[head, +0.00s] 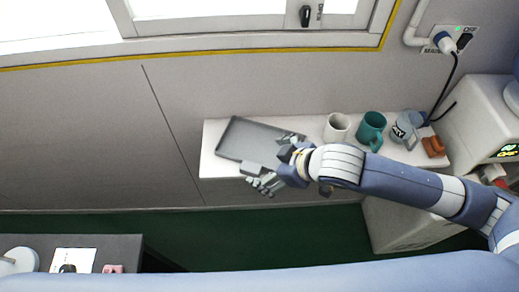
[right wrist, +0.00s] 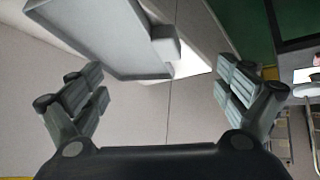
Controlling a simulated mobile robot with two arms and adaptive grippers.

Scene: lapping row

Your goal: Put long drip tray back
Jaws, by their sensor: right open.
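The long drip tray (head: 254,138) is a grey, shallow, rimmed tray lying slightly turned on the left part of a white shelf. In the right wrist view the tray (right wrist: 95,35) shows at the top with a small grey block-like tab (right wrist: 165,45) on its edge. My right gripper (head: 268,180) is at the tray's front right edge in the head view. In the right wrist view its fingers (right wrist: 160,95) are spread wide with nothing between them, and the tray lies beyond them. My left gripper is not in view.
The white shelf (head: 222,188) also bears a white mug (head: 337,127), a teal mug (head: 370,130), a grey-blue jug (head: 406,127) and a brown object (head: 433,147), right of the tray. A white machine (head: 480,120) stands at the right. A dark desk (head: 120,245) is at lower left.

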